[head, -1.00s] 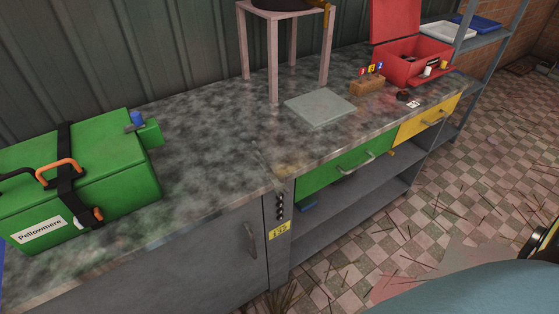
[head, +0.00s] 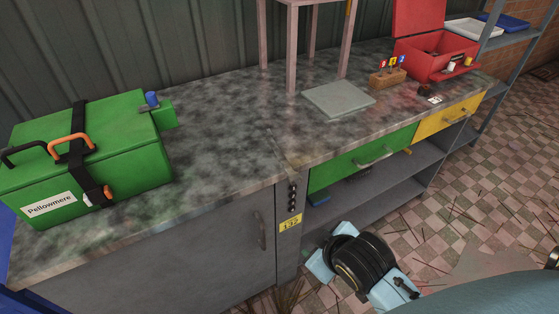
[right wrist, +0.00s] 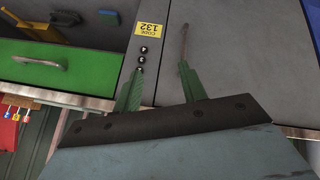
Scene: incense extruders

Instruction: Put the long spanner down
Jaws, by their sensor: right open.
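I cannot make out a long spanner in either view. My right gripper (right wrist: 162,68) is open in the right wrist view, its two green fingers apart with nothing visible between them. It is in front of the grey cabinet door (right wrist: 233,50), near the door handle (right wrist: 183,42) and the yellow code label (right wrist: 149,29). In the head view my right arm's wrist shows low in front of the bench, but its fingertips cannot be made out. My left gripper is not in view.
The mottled worktop (head: 225,140) has a clear middle. A green case (head: 95,160) stands left. A grey slab (head: 338,97), a small wooden block with flags (head: 387,78) and an open red toolbox (head: 435,55) are right. Below are green (head: 362,158) and yellow (head: 447,115) drawers.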

